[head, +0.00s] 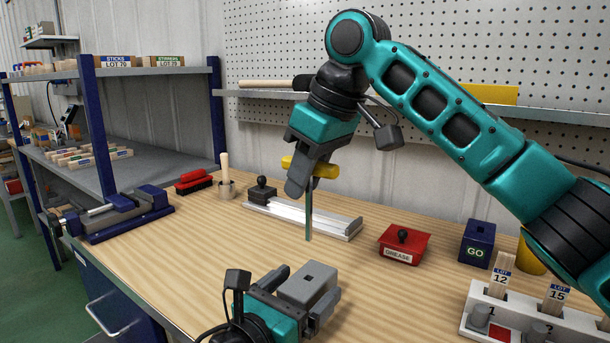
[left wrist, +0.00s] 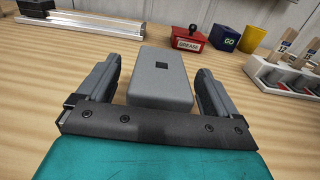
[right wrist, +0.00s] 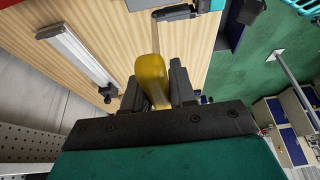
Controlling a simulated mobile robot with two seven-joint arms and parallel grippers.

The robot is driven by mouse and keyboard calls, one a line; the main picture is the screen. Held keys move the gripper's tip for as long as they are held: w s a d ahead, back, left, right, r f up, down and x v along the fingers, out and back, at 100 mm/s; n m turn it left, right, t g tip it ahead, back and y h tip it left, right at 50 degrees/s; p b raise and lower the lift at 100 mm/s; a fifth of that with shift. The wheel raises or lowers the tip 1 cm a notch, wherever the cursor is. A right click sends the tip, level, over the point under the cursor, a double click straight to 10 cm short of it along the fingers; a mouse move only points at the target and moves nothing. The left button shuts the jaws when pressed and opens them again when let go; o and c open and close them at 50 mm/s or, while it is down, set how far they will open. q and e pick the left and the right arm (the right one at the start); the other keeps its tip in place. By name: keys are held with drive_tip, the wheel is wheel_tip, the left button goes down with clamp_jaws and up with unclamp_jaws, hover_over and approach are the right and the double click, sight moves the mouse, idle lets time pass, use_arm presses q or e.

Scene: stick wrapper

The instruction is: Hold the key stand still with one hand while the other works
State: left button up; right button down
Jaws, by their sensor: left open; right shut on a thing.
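The key stand, a grey block (head: 309,281) with a square hole in its top, stands on the bench at the front. It also shows in the left wrist view (left wrist: 160,82). My left gripper (head: 296,300) is open, with one finger on each side of the stand. In the left wrist view a gap shows beside each finger. My right gripper (head: 302,174) is shut on the yellow handle of a key (head: 323,169), also seen in the right wrist view (right wrist: 151,78). The key's thin shaft (head: 309,214) hangs upright above the bench, apart from the stand.
A white rail (head: 310,217) lies behind the key. A red grease box (head: 404,244), a blue GO box (head: 477,243) and a white rack (head: 520,315) with tagged sticks stand to the right. A vise (head: 122,212) is at the left. The bench left of the stand is clear.

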use_arm(q)
drive_tip(key=v, duration=1.1)
drive_tip(key=shift+s+a, duration=0.15)
drive_tip(key=shift+s, duration=0.05)
use_arm(e)
drive_tip(key=shift+r+p, duration=1.1)
drive_tip(key=shift+r, duration=0.2)
use_arm(q)
drive_tip(key=s+a+r, duration=0.3)
drive_tip(key=s+r, duration=0.1)
drive_tip(key=shift+s, duration=0.3)
use_arm(e)
drive_tip(key=shift+s, duration=0.1)
